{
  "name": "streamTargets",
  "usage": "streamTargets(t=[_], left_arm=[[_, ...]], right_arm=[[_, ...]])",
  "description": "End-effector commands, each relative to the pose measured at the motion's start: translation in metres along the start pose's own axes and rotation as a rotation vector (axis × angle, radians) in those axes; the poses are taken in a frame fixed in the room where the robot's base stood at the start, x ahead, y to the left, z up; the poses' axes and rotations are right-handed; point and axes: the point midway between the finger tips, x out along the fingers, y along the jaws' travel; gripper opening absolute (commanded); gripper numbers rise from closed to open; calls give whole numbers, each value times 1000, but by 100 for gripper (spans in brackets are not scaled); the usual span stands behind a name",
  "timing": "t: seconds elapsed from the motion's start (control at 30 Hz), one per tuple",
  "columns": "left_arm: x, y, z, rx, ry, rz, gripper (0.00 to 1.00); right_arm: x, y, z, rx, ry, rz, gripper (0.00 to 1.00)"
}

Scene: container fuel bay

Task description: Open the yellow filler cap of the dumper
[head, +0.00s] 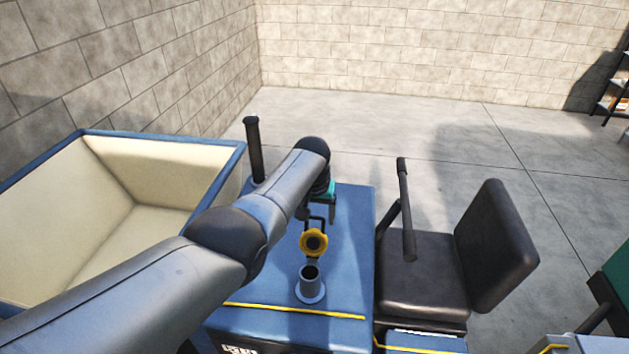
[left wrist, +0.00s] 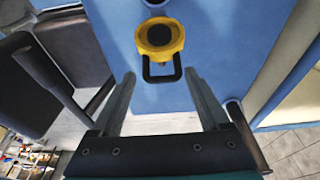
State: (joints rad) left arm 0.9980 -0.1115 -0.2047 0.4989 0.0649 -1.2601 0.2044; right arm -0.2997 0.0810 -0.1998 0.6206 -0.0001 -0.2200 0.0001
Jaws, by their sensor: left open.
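The yellow filler cap (head: 313,242) is swung back on the dumper's blue body (head: 350,260), its dark round middle facing up. The grey filler neck (head: 311,287) stands in front of it with its dark mouth uncovered. In the left wrist view the cap (left wrist: 159,38) has a black loop handle (left wrist: 161,70) on its near side. My left gripper (left wrist: 160,75) is open and empty, its fingertips on either side of the loop and apart from it. In the head view my left arm hides most of this gripper.
A cream-lined skip (head: 140,215) lies left of the body. A black post (head: 254,150) stands behind my arm. A black seat (head: 420,270) and a dark lever (head: 406,210) are to the right. Open concrete floor (head: 400,130) lies beyond, before block walls.

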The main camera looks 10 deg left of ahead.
Motion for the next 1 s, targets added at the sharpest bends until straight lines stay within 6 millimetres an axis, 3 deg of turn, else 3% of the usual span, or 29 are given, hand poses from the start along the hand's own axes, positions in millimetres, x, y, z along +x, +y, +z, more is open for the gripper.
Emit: streamTargets(t=[0.07, 0.3, 1.0], left_arm=[[-14, 0, -1, 0, 2, 0, 79], [-41, 0, -1, 0, 4, 1, 79], [-129, 0, -1, -1, 6, 3, 79]], right_arm=[[-15, 0, -1, 0, 0, 0, 92], [-30, 0, -3, -1, 0, 0, 92], [-40, 0, -3, 0, -1, -1, 92]])
